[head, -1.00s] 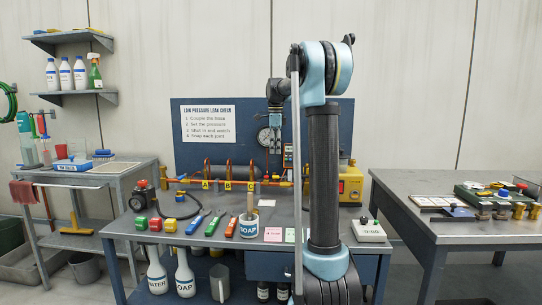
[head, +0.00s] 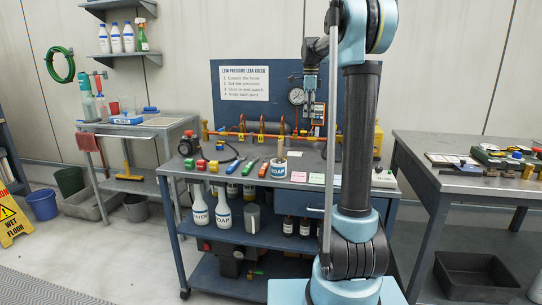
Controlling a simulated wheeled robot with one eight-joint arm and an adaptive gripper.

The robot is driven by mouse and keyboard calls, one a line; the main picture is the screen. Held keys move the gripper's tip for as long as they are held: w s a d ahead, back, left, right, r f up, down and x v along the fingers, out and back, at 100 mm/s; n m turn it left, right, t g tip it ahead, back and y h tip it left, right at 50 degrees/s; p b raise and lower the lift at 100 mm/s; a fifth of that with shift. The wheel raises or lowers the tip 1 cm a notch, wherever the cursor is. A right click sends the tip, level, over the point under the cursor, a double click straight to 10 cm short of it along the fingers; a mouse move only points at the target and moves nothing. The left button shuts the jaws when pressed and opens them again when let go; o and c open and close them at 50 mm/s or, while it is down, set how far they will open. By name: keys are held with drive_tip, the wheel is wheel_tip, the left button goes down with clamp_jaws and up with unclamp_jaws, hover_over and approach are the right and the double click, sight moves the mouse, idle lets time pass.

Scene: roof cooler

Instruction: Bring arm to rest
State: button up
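My arm stands upright in the right half of the head view and bends over at the top. My gripper (head: 310,92) hangs from it, pointing down, in front of the blue back panel (head: 232,112) and just right of the round gauge (head: 296,97). It is small and dark here, so I cannot tell whether its fingers are apart. I see nothing clearly held in it. It is above the grey workbench (head: 225,176), apart from the things on the top.
A wet floor sign (head: 14,222) stands at left. The floor before the bench is clear.

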drive_tip(key=s+d+f+n, duration=0.1)
drive_tip(key=s+f+n, duration=0.25)
drive_tip(key=s, duration=0.55)
drive_tip(key=s+f+n+t, duration=0.15)
drive_tip(key=s+n, duration=0.25)
drive_tip(key=s, duration=0.5)
drive_tip(key=s+d+f+n, duration=0.1)
drive_tip(key=s+f+n, duration=0.2)
drive_tip(key=s, duration=0.6)
drive_tip(key=s+f+n, duration=0.9)
drive_tip(key=s+f, duration=0.9)
drive_tip(key=shift+s+d+t, duration=0.35)
drive_tip(key=shift+n, duration=0.25)
drive_tip(key=shift+w+f, duration=0.25)
drive_tip(key=shift+w, duration=0.2)
